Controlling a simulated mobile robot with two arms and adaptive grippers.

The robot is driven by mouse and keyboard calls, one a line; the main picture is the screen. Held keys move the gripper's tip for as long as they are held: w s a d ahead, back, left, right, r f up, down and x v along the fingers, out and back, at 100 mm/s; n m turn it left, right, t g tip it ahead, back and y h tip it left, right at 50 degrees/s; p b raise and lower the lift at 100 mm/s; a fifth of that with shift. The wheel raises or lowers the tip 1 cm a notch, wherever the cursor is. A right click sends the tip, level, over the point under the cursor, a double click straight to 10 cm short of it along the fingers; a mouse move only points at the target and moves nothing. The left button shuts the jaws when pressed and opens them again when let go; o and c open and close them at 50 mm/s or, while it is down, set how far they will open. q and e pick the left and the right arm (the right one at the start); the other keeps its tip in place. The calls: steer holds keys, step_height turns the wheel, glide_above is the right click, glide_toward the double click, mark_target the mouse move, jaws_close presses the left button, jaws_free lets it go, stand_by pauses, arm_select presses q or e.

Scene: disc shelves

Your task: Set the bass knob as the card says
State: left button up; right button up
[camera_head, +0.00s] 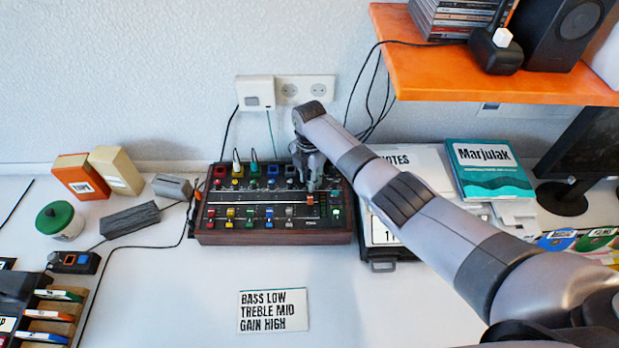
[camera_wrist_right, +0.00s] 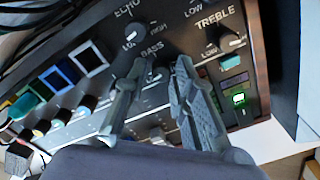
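The card (camera_head: 273,310) lies flat on the desk in the head view and reads "BASS LOW / TREBLE MID / GAIN HIGH". The dark mixer box (camera_head: 270,237) stands behind it against the wall. My right gripper (camera_head: 314,183) points down over the right part of the mixer. In the right wrist view its fingers (camera_wrist_right: 162,64) are apart, on either side of the spot just below the BASS label (camera_wrist_right: 152,48). The bass knob is largely hidden there and its setting cannot be read. The treble knob (camera_wrist_right: 227,62) and the echo knob (camera_wrist_right: 133,33) show nearby. My left gripper is not in view.
Coloured buttons and sliders crowd the mixer. A black case (camera_head: 384,252) stands close to its right, with a Marjulak book (camera_head: 488,170) beyond. An orange shelf (camera_head: 480,75) overhangs at upper right. Cables run behind and left of the mixer. The front desk is mostly clear.

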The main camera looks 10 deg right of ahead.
step_height(320, 180, up, 12)
stand_by(0.7)
stand_by(0.4)
